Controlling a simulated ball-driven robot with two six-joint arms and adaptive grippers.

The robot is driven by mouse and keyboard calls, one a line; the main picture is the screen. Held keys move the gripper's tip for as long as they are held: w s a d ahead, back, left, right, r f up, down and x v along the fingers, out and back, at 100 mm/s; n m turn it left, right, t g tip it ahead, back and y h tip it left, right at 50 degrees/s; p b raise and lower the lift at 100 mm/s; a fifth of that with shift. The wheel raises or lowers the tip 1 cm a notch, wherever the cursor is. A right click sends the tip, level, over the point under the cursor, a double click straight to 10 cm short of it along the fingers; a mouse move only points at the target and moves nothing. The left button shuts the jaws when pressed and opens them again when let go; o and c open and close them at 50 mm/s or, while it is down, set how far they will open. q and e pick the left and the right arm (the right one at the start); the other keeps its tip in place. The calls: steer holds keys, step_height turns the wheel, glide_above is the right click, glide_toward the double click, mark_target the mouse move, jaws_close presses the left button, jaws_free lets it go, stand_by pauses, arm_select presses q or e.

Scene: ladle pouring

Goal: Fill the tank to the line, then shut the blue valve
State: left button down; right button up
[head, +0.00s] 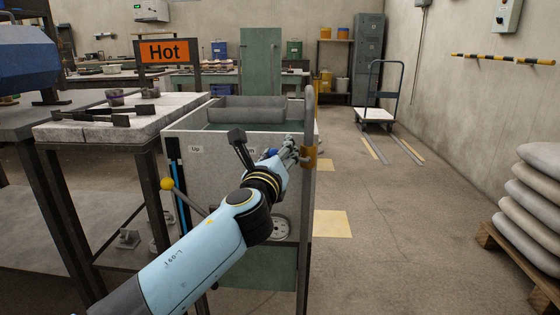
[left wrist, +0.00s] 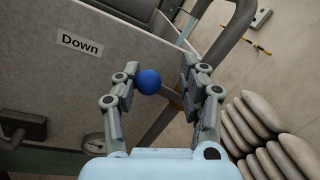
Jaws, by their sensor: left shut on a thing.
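The grey tank (head: 228,180) stands in the middle of the head view, with a tray-like trough (head: 250,115) at its top. A sight strip (head: 181,205) on its left shows blue low down and black above; I cannot make out a line. The blue valve's ball knob (head: 271,152) is on the tank's right side. My left gripper (head: 291,152) is there, shut on the knob, which also shows between the fingers (left wrist: 160,76) in the left wrist view (left wrist: 149,83). A "Down" label (left wrist: 80,43) is beside it. A yellow ball knob (head: 167,184) is at the left.
A curved grey pipe (head: 309,110) with a brass band rises close beside my left gripper. A bench (head: 100,125) with dark tools stands left, near an orange "Hot" sign (head: 165,51). Stacked sacks (head: 535,205) lie on a pallet at right. The floor between is mostly clear.

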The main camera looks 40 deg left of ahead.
arm_select(q)
steer(key=shift+s+f+n+b, duration=0.15)
steer(key=shift+f+n+b, duration=0.7)
steer(key=shift+f, duration=0.4)
steer(key=c, duration=1)
jaws_free()
steer(key=shift+d, duration=0.15)
steer(key=shift+c, duration=0.2)
steer(key=o, duration=0.5)
steer(key=shift+d+r, duration=0.15)
steer(key=shift+w, duration=0.2)
steer(key=shift+r, duration=0.15)
steer(key=v, duration=1.2)
